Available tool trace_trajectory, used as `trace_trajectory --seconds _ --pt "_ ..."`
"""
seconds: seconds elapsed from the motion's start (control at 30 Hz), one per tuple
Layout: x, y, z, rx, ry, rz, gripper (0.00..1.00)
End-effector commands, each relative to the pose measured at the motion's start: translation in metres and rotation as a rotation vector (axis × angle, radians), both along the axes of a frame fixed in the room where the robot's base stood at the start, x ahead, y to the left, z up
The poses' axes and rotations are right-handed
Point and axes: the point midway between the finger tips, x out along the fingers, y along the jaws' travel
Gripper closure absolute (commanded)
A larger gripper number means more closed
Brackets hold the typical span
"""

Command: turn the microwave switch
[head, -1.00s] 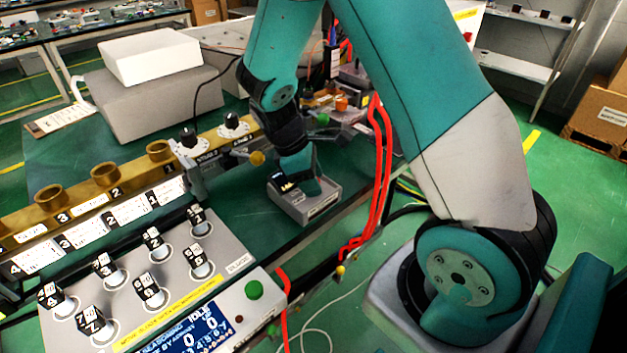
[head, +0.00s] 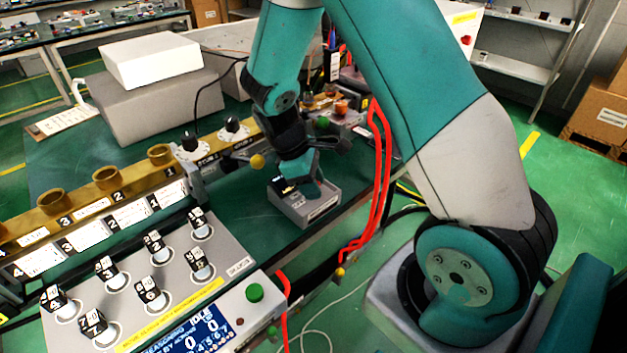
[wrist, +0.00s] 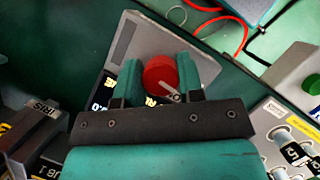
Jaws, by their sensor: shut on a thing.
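The microwave switch is a red round knob (wrist: 158,72) on top of a small grey control box (wrist: 152,32) with a dark display, seen in the wrist view. My gripper (wrist: 162,78) has one teal finger on each side of the knob and is shut on it. A pale pointer or tab shows at the knob's lower edge. In the head view the grey box (head: 318,208) sits on the green bench, with my gripper (head: 307,185) coming down onto it. My fingers hide the knob there.
Left of the box are a brass rail (head: 108,180) with round openings and a panel of numbered knobs (head: 125,255). Red cables (head: 378,165) run just right of the box. A yellow ball-ended lever (head: 257,161) stands close to my wrist.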

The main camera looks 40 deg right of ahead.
Motion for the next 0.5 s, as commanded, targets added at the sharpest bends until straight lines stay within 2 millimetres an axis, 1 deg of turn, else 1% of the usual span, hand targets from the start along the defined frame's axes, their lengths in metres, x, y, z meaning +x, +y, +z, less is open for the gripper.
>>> trace_trajectory --seconds 0.03,0.5 --pt "0.0004 -0.0007 0.0032 -0.001 0.001 -0.032 0.89" --pt "0.0006 -0.0009 0.0036 -0.001 -0.001 -0.460 0.89"
